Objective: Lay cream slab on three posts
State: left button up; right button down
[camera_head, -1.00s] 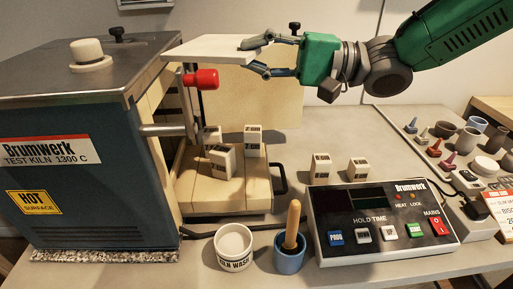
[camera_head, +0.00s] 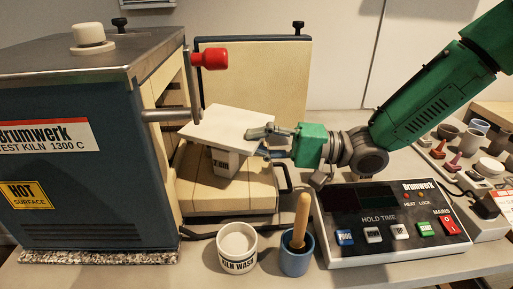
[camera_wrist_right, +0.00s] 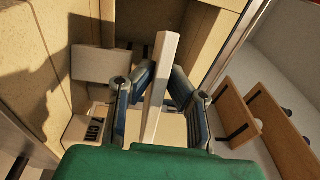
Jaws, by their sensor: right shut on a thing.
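The cream slab (camera_head: 222,122) is a thin, pale square plate above the kiln's cream brick floor in the head view. My right gripper (camera_head: 268,142) is shut on its right edge. In the wrist view the slab (camera_wrist_right: 160,85) shows edge-on between the two fingers (camera_wrist_right: 153,95). One labelled post (camera_head: 226,165) shows just under the slab's front edge; I cannot tell whether they touch. The other posts on the brick floor are hidden by the slab. A labelled post (camera_wrist_right: 80,130) also shows left of the fingers in the wrist view. My left gripper is not in view.
The blue kiln (camera_head: 85,140) stands at left, with a red-knobbed lever (camera_head: 210,60) close behind the slab. A kiln wash cup (camera_head: 238,250), a blue pot with a wooden handle (camera_head: 297,250) and the control box (camera_head: 390,225) stand in front and to the right.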

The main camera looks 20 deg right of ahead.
jog(key=shift+f, duration=0.55)
jog(key=shift+d, duration=0.55)
jog(key=shift+d+f, duration=0.1)
jog(key=shift+f, duration=0.15)
jog(key=shift+a+f, duration=0.3)
jog(key=shift+a, duration=0.1)
jog(key=c, duration=1.6)
grip_release()
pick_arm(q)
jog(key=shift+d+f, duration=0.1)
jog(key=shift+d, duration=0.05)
pick_arm(e)
jog(key=shift+d, duration=0.1)
